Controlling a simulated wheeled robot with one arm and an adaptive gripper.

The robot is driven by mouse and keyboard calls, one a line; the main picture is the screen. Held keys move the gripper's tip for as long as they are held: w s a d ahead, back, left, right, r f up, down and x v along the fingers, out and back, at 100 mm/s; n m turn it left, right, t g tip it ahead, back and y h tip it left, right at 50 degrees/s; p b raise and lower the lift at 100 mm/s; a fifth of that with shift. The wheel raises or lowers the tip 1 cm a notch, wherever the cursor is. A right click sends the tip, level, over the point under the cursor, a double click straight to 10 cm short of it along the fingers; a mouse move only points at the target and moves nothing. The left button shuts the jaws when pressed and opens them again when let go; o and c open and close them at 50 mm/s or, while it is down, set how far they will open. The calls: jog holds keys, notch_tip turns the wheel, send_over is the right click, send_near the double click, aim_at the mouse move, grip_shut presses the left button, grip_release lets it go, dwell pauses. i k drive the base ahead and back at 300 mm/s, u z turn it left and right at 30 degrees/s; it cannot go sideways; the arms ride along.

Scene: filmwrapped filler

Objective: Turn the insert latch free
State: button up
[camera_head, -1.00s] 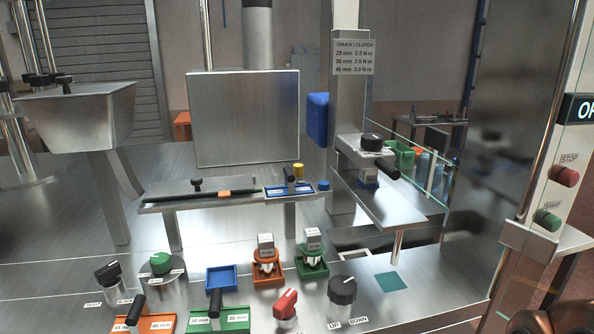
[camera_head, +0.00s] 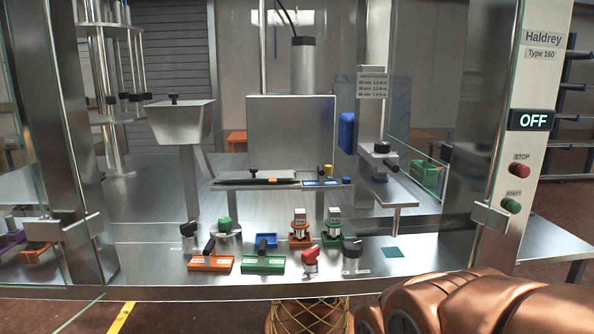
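No part is labelled as the insert latch, and I cannot tell which one it is. A chuck unit with a black knob (camera_head: 381,147) and a black side handle (camera_head: 390,165) stands at the right of the machine, below a small chuck/clutch sign (camera_head: 373,86). Along the front ledge stand a red turn knob (camera_head: 310,257), a black up/down knob (camera_head: 352,248), a green-topped knob (camera_head: 224,225) and another black knob (camera_head: 188,230). My copper-coloured arm fills the lower right. My gripper is outside the view.
Orange (camera_head: 210,264) and green (camera_head: 262,264) handled blocks, a blue tray (camera_head: 265,241) and two small holders with inserts sit on the ledge. The right post (camera_head: 535,90) carries the "OFF" display (camera_head: 533,120), red stop and green start buttons. Glass edges flank the opening.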

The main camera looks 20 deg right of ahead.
aim_at(328, 168)
jog(key=u, duration=0.4)
jog(key=i, duration=0.85)
jog(key=u, duration=0.3)
